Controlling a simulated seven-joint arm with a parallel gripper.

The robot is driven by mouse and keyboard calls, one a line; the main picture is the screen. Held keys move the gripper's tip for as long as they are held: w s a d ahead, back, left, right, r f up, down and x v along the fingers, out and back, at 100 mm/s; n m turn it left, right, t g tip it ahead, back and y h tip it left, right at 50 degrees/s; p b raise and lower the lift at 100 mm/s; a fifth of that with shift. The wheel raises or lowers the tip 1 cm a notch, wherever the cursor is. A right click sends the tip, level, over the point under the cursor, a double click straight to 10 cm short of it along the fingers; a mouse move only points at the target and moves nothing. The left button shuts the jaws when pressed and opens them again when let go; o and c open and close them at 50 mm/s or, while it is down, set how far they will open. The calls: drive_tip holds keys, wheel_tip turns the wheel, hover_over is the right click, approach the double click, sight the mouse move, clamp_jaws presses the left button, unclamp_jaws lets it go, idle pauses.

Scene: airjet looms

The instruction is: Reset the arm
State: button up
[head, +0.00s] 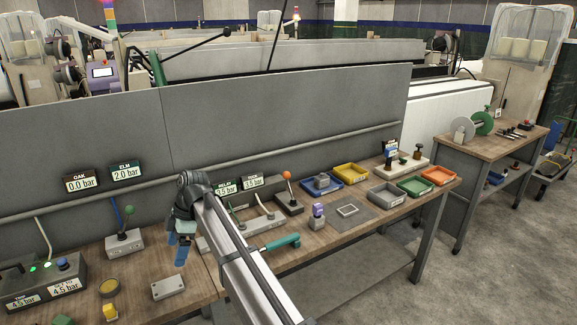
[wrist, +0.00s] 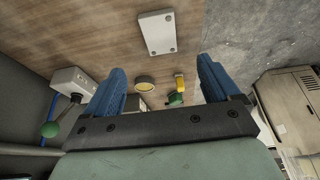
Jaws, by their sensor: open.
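My gripper (head: 181,250) hangs over the left part of the wooden workbench (head: 210,285) in the head view, partly hidden behind my own arm. In the wrist view its two blue fingers (wrist: 160,90) stand wide apart with nothing held between them. Below and beyond the fingers lie a grey plate (wrist: 157,33), a round yellow-topped piece (wrist: 146,83), a yellow piece (wrist: 179,82) and a green piece (wrist: 176,99). The gripper is above these and apart from them.
A green-knobbed lever (head: 125,240) stands left of my gripper and an orange-knobbed lever (head: 289,193) to the right. A teal-handled tool (head: 280,244) lies beside my arm. Coloured trays (head: 350,173) sit at the right. A grey panel (head: 280,120) rises behind the bench.

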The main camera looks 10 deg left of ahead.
drive_tip(key=w+d+f+m, duration=0.1)
drive_tip(key=d+f+m, duration=0.25)
drive_tip(key=d, duration=0.35)
drive_tip(key=w+d+f+m+y, duration=0.1)
drive_tip(key=w+d+f+m, duration=0.1)
drive_tip(key=d+m, duration=0.45)
drive_tip(key=w+d+f+m, duration=0.1)
drive_tip(key=d+f+m, duration=0.15)
drive_tip(key=d, duration=0.65)
drive_tip(key=s+d+f+m+g+h, duration=0.1)
drive_tip(key=d+f+m, duration=0.2)
drive_tip(key=d+f, duration=0.65)
drive_tip(key=s+d+f+m, duration=0.25)
drive_tip(key=d+f, duration=0.45)
drive_tip(key=f, duration=0.5)
drive_tip(key=s+d+f+m+h, duration=0.2)
drive_tip(key=s+d+f+m, duration=0.3)
drive_tip(key=s+d+f, duration=0.7)
drive_tip(key=s+d+f+m+g, duration=0.1)
drive_tip(key=s+d+f+m, duration=0.1)
drive_tip(key=s+d+f, duration=0.3)
drive_tip(key=s+d+f+m+g+h, duration=0.1)
drive_tip(key=s+d+f+m, duration=0.1)
drive_tip(key=s+d+f, duration=0.3)
drive_tip(key=s+d, duration=0.3)
drive_tip(key=s, duration=0.3)
drive_tip(key=shift+s+g, duration=0.3)
drive_tip(key=shift+s, duration=0.05)
